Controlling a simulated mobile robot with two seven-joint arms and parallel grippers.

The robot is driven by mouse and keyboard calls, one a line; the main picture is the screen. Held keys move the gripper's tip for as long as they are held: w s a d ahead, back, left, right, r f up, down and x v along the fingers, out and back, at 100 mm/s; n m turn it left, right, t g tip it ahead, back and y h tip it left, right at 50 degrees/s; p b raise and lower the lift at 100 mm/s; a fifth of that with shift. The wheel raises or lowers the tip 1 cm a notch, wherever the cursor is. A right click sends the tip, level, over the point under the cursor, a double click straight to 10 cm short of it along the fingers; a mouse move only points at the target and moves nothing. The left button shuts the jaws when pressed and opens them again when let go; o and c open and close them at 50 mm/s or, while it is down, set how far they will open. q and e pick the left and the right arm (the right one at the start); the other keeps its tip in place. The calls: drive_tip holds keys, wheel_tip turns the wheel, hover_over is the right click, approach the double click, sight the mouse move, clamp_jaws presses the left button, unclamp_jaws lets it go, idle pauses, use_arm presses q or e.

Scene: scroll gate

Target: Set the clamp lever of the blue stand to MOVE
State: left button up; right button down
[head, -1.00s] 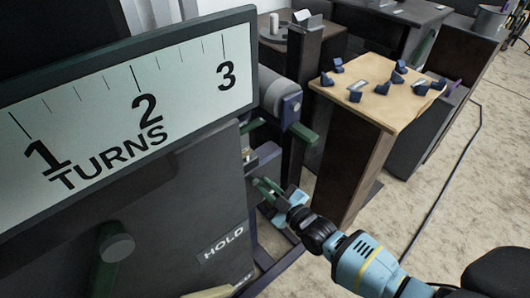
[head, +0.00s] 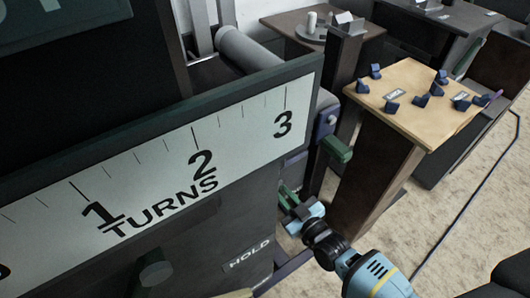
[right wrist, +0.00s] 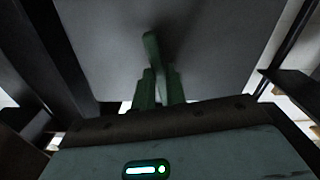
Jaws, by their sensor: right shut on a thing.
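My right gripper (head: 288,198) has a pale blue palm and green fingers. It sits low at the right side of a dark stand in the head view. In the right wrist view its green fingers (right wrist: 160,88) are shut on a slim green lever (right wrist: 152,50), which stands up between them against a grey face. The stand's dark front carries a HOLD label (head: 249,255). No MOVE label can be read, and the stand's blue colour is not clear. The lever's lower part is hidden by the fingers. My left gripper is not in view.
A TURNS scale board (head: 200,165) juts out above the front, over a grey knob (head: 156,272). A green handle (head: 336,149) is close above my right gripper. A wooden-topped table (head: 425,125) with several small blue pieces stands at the right. Dark uprights flank the wrist view.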

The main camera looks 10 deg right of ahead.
drive_tip(key=shift+s+a+r+m, duration=0.25)
drive_tip(key=shift+a+m, duration=0.65)
drive_tip(key=shift+m, duration=0.65)
drive_tip(key=shift+s+a+r+m, duration=0.25)
drive_tip(key=shift+a+m, duration=0.6)
drive_tip(key=shift+m, duration=0.75)
drive_tip(key=shift+s+a+r+m, duration=0.15)
drive_tip(key=shift+s+a+m, duration=0.15)
drive_tip(key=shift+a+m, duration=0.95)
drive_tip(key=shift+d+m, duration=0.25)
drive_tip(key=shift+m, duration=0.15)
drive_tip(key=c, duration=1.4)
unclamp_jaws()
drive_tip(key=shift+a, duration=0.1)
drive_tip(key=shift+c, duration=0.2)
drive_tip(key=shift+o, duration=0.2)
drive_tip(key=shift+d+f, duration=0.15)
drive_tip(key=shift+d, duration=0.05)
